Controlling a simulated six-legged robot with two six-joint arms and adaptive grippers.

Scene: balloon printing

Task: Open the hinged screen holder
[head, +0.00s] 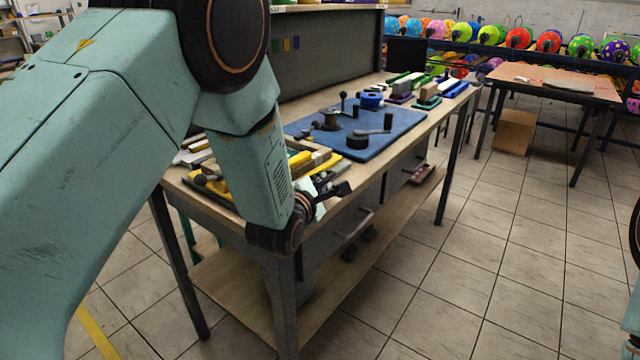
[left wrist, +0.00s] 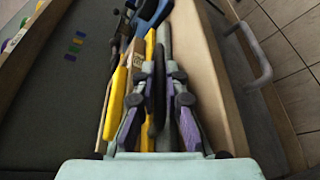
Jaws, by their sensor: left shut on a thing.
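My left gripper (head: 328,194) hangs at the near front corner of the workbench, mostly hidden behind my own arm in the head view. In the left wrist view its purple-padded fingers (left wrist: 161,75) close around a narrow dark bar (left wrist: 157,98), between a yellow strip and a grey strip. I cannot tell whether this bar belongs to the screen holder. A hinged screen holder cannot be made out for certain. Dark crank-like fittings (head: 358,140) stand on the blue mat (head: 405,136), beyond the gripper. My right gripper does not show.
The workbench (head: 423,125) has drawers with handles (head: 352,222) in front and a lower shelf (head: 235,290). Yellow tools (head: 215,188) lie at its near end; squeegee-like blocks (head: 428,96) lie at the far end. Tiled floor (head: 490,250) is free to the right.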

